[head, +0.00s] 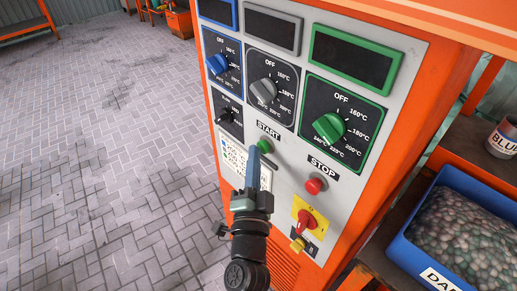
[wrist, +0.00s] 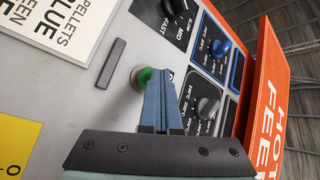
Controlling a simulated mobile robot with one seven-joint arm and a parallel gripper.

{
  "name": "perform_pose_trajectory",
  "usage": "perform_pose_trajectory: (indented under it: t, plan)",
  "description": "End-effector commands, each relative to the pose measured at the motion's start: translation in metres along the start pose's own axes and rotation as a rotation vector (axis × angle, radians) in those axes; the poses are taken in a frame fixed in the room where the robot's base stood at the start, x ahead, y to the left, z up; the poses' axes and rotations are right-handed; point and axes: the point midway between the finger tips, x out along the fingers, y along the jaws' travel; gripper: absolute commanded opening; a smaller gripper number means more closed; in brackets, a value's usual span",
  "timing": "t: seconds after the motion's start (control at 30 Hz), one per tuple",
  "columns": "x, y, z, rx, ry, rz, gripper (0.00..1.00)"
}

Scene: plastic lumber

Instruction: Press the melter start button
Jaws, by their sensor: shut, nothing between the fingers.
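The green start button (head: 265,145) sits under the START label on the grey front panel (head: 292,158) of an orange machine. It also shows in the wrist view (wrist: 140,77), in a pale round collar. My gripper (head: 253,152) is shut and empty, its blue fingers pointing at the panel. In the wrist view, the fingertips (wrist: 157,72) overlap the button's right edge and hide part of it. I cannot tell whether they touch it.
The red stop button (head: 315,186) is to the lower right, above a red rotary switch on a yellow plate (head: 306,221). Blue, grey and green dials (head: 330,127) are above. A blue crate of pellets (head: 419,252) stands at right. The paved floor at left is clear.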

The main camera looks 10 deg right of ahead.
Motion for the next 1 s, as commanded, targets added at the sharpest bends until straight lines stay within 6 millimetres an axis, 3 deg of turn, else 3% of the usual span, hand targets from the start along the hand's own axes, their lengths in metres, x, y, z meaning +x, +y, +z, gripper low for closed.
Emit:
perform_pose_trajectory:
  t: [1.0]
  plan:
    - [-0.017, -0.013, 0.011, -0.001, -0.001, 0.000, 0.00]
